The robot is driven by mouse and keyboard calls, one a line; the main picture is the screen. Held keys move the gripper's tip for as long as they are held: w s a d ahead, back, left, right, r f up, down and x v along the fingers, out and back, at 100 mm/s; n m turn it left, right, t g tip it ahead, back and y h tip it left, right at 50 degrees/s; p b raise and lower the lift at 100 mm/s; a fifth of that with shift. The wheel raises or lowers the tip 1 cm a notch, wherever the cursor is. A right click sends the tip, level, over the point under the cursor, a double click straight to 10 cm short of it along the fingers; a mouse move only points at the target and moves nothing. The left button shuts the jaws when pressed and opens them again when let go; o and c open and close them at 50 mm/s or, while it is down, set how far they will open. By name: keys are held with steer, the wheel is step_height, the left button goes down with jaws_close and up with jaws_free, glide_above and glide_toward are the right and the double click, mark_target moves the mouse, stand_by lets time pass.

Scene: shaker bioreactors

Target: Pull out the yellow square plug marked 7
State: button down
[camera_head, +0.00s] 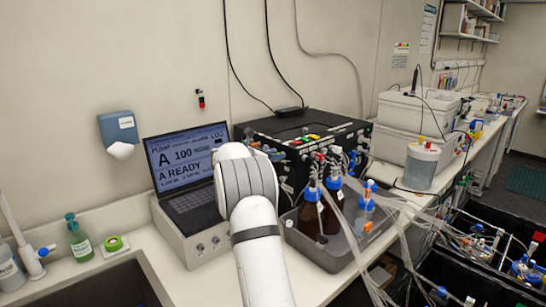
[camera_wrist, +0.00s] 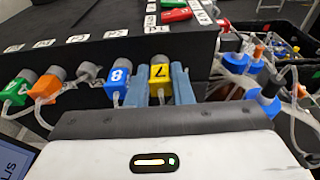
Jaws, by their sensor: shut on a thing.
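The yellow square plug marked 7 (camera_wrist: 160,73) is at the black box's front face in the wrist view, with a grey collar behind it and a tube below it. My gripper (camera_wrist: 163,84) has a blue finger on each side of the plug and is shut on it. The plug appears to still sit against the panel; whether it has shifted outward I cannot tell. The black box (camera_head: 308,128) stands right of the laptop in the head view. There my arm hides the gripper, and I cannot make out plug 7.
A blue plug marked 8 (camera_wrist: 118,78) sits close left of the yellow one. Orange (camera_wrist: 45,88) and green (camera_wrist: 17,90) plugs are further left. Brown bottles with blue caps (camera_head: 311,212) stand in a grey tray, with loose tubes to the right. A laptop (camera_head: 185,170) is at the left.

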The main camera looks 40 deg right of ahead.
steer(key=shift+a, duration=0.1)
steer(key=shift+a+b, duration=0.35)
steer(key=shift+b, duration=0.15)
steer(key=shift+a+b, duration=0.3)
steer(key=shift+s+a+b, duration=0.1)
steer(key=shift+a+b, duration=0.45)
steer(key=shift+a, duration=0.05)
steer(key=shift+f+b+v, duration=0.15)
steer(key=shift+b+v, duration=0.45)
steer(key=shift+v, duration=0.1)
steer(key=shift+f+b+v, duration=0.1)
steer(key=shift+b+v, duration=0.5)
steer(key=shift+v, duration=0.15)
